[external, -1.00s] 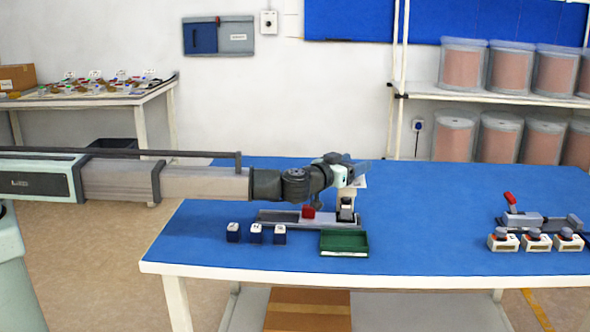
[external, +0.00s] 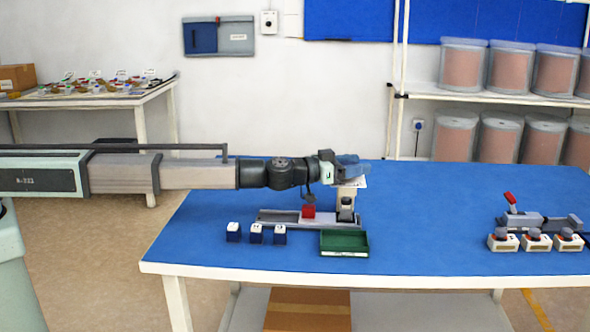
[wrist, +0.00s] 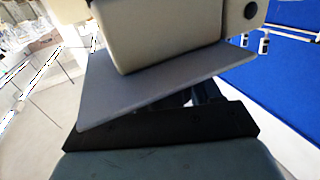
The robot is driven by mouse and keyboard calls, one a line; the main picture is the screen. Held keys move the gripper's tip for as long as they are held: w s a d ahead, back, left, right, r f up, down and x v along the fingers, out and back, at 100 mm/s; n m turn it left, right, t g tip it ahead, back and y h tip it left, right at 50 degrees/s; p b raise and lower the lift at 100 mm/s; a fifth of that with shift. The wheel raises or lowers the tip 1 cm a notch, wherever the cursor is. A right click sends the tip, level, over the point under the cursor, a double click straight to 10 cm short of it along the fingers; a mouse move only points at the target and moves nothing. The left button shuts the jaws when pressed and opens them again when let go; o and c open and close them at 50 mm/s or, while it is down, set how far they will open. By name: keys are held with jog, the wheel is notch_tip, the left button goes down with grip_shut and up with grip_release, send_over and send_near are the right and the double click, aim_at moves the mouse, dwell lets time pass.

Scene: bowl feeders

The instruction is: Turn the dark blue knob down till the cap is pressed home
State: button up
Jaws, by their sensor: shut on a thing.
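The press (external: 346,196) is a pale upright column with a dark lower part, standing at the right end of a grey rail base on the blue table. My gripper (external: 350,171) is at the top of this press and shut on the dark blue knob, which is mostly hidden by the gripper. In the wrist view a large beige block and a grey plate (wrist: 110,90) fill the middle, and only a small dark patch shows between the plate and a black bar. The cap under the press cannot be made out.
A green tray (external: 344,252) is in front. Several small dark blue and white blocks (external: 256,235) stand at front left. Another fixture (external: 540,222) stands at the right. The table between is clear.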

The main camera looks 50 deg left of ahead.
jog(key=shift+d+m+g+h, duration=0.1)
jog(key=shift+m+g+h, duration=0.25)
jog(key=shift+h, duration=0.25)
dwell(0.4)
jog(key=o, duration=1)
jog(key=shift+s, duration=0.15)
jog(key=v, duration=1.3)
jog(key=shift+s, duration=0.3)
